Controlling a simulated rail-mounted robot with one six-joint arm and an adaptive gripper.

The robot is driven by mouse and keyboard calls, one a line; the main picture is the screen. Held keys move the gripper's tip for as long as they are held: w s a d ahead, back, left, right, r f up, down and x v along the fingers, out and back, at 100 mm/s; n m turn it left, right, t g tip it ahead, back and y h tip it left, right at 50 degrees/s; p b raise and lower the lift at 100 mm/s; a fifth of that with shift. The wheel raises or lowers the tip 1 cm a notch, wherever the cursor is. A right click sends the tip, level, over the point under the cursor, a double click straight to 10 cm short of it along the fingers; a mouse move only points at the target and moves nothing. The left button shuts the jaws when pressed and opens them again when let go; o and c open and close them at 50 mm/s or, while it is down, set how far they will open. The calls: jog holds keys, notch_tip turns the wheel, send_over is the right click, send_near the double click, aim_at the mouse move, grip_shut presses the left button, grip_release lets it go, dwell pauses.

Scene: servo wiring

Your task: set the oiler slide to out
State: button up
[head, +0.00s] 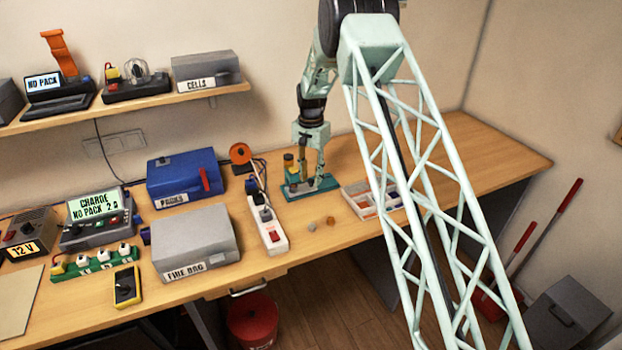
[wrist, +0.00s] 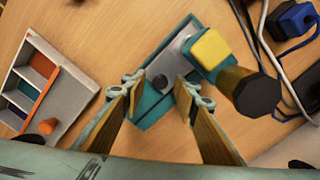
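The oiler (head: 308,187) is a teal-based device on the bench, below my arm. In the wrist view its teal base (wrist: 153,110) carries a grey metal strip (wrist: 178,50) with a dark round knob (wrist: 157,83), apparently the slide. A yellow block (wrist: 210,49) and a dark-capped amber cylinder (wrist: 253,93) stand at its right. My gripper (wrist: 159,84) is open, pointing down over the base, one finger on each side of the knob. I see gaps between knob and fingers; their height above the base is unclear. In the head view my gripper (head: 311,160) partly hides the oiler.
A compartment tray (wrist: 48,80) lies left of the oiler in the wrist view; it also shows in the head view (head: 352,203). A power strip (head: 268,228) and cables are close on the other side. Two small round pieces (head: 330,220) lie in front. My arm link hides bench at right.

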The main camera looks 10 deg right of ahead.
jog(key=shift+f, duration=0.3)
jog(key=shift+c, duration=0.5)
grip_shut()
